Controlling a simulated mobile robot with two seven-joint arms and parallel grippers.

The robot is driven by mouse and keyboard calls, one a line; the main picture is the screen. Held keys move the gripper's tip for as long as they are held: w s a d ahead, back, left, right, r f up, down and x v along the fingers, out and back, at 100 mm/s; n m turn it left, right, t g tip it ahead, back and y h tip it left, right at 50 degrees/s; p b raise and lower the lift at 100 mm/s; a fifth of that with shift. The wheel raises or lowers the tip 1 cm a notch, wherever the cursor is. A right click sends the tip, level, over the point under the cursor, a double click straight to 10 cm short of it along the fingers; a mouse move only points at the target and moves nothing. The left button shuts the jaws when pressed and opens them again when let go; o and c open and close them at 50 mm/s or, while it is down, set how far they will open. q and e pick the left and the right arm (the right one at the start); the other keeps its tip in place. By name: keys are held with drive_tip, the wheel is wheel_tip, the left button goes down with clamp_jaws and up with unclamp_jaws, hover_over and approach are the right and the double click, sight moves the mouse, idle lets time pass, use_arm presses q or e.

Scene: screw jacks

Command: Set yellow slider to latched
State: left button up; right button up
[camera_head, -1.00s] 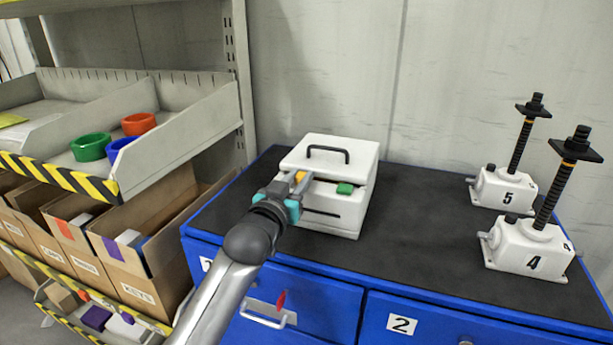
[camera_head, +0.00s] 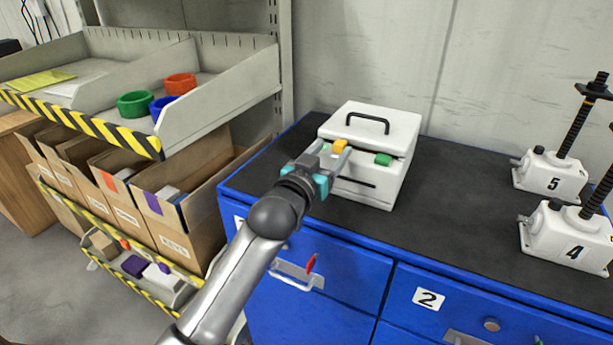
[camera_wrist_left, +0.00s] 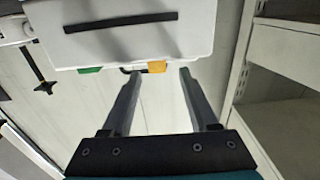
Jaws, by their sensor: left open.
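A white box (camera_head: 399,130) with a black handle stands on the black worktop. A yellow slider (camera_head: 339,146) sits at the top front edge of the box, left of a green slider (camera_head: 383,159). My left gripper (camera_head: 334,159) is open at the front left of the box, close to the yellow slider. In the left wrist view the yellow slider (camera_wrist_left: 157,67) appears between the two fingertips (camera_wrist_left: 159,72), with a gap on each side. Whether a finger touches it cannot be told. The green slider (camera_wrist_left: 89,70) lies outside the fingers. My right gripper is not in view.
Screw jacks marked 5 (camera_head: 551,175) and 4 (camera_head: 567,236) stand on the worktop (camera_head: 457,206) at the right. The worktop between them and the box is clear. A shelf with green (camera_head: 134,104), blue and orange rings is at the left, above cardboard boxes.

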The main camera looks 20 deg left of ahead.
use_arm(q)
drive_tip(key=s, duration=1.2)
drive_tip(key=shift+s+a, duration=0.15)
drive_tip(key=shift+a, duration=0.1)
drive_tip(key=s+d+f+m+g, duration=0.1)
drive_tip(key=s+d+f+g, duration=0.1)
drive_tip(key=s+f+g, duration=0.75)
drive_tip(key=s+d+f+m+g, duration=0.1)
drive_tip(key=s+d+f+g, duration=0.3)
drive_tip(key=s+f, duration=0.9)
wheel_tip(320, 180, down, 23)
drive_tip(key=a+g+b, duration=0.1)
drive_tip(key=g+b, duration=0.1)
drive_tip(key=s+a+f+g+b, duration=0.1)
drive_tip(key=s+a+f, duration=0.2)
drive_tip(key=s+f, duration=1.3)
drive_tip(key=shift+s+f+y+b, duration=0.3)
drive_tip(key=shift+s+f+b, duration=0.05)
